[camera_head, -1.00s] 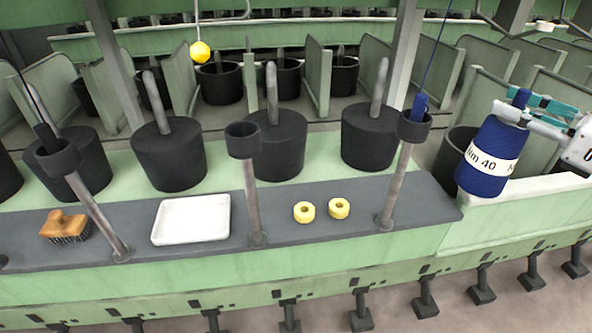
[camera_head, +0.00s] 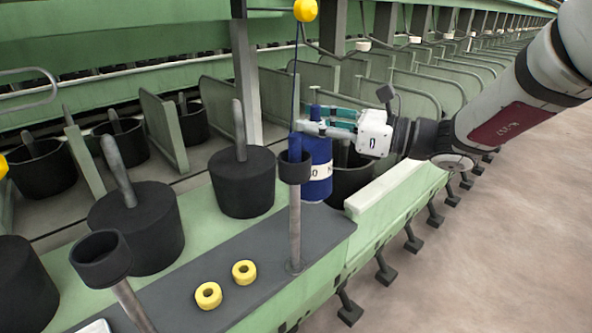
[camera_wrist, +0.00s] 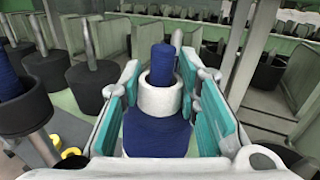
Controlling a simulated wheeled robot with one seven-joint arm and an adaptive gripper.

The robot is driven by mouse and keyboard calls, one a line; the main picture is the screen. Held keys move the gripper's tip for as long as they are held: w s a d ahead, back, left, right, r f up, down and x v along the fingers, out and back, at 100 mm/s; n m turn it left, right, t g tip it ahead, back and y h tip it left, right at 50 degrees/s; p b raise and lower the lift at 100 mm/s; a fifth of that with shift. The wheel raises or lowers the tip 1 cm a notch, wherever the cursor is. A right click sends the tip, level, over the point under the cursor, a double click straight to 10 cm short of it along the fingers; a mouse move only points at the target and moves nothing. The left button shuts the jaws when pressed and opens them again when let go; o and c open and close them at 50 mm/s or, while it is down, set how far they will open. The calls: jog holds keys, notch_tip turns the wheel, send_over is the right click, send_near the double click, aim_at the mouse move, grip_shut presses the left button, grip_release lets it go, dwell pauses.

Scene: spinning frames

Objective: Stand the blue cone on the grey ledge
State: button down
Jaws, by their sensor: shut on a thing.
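The blue cone (camera_head: 317,172) has a white band with dark print and is upright behind a post near the ledge's right end. My gripper (camera_head: 328,122) is shut on its narrow upper part. The wrist view shows the cone (camera_wrist: 157,135) between the teal fingers (camera_wrist: 165,100), with a white ring around its upper part. The grey ledge (camera_head: 325,228) runs along the front of the green frame.
Two yellow rings (camera_head: 226,284) lie on the ledge. Posts with dark cups (camera_head: 295,168) rise from it, one beside the cone. Black bobbins (camera_head: 242,182) stand behind. A pale block (camera_head: 385,187) lies right of the ledge. Bare ledge shows between the rings and the right post.

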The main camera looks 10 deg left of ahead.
aim_at(315, 161)
notch_tip(315, 161, down, 8)
jog(key=b, duration=0.3)
jog(key=shift+f, duration=0.2)
jog(key=c, duration=1.2)
grip_release()
jog(key=shift+r, duration=0.1)
jog(key=p+v, duration=0.2)
jog(key=v, duration=1)
jog(key=shift+p, duration=0.4)
jog(key=shift+s, duration=0.15)
